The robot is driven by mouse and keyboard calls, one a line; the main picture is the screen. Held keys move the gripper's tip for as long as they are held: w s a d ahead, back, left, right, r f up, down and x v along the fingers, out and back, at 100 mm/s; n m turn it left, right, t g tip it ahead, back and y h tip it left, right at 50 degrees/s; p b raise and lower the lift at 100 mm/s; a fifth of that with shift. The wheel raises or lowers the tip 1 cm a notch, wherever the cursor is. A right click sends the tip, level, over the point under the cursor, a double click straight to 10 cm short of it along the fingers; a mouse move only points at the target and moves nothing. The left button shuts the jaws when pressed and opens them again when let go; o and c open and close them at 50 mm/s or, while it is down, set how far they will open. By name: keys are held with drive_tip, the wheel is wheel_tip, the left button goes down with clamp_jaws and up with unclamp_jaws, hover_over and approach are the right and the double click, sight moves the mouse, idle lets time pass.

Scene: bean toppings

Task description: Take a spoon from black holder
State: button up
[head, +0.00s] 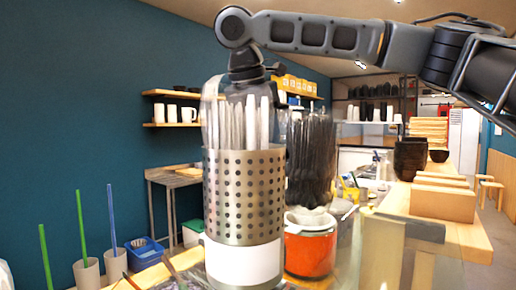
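A perforated metal holder (243,195) with a white label stands upright in the front middle. Pale, upright utensils (237,122) fill its top; I cannot tell whether they are spoons. Just right of it and further back is a dense bunch of black, upright utensils (311,150). Any black holder around them cannot be made out clearly. My arm reaches in from the upper right and bends down. My gripper (246,84) points down behind the pale utensils, which hide its fingertips. I cannot tell whether it is open or holds anything.
An orange pot (310,248) stands right of the metal holder. Cups with green and blue sticks (86,272) are at the lower left. Wooden boxes (443,200) and black bowls (410,157) stand on the right counter. Shelves line the back.

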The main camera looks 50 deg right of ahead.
drive_tip(key=shift+d+f, duration=0.25)
drive_tip(key=shift+f, duration=0.45)
drive_tip(key=shift+c, duration=0.2)
drive_tip(key=c, duration=1)
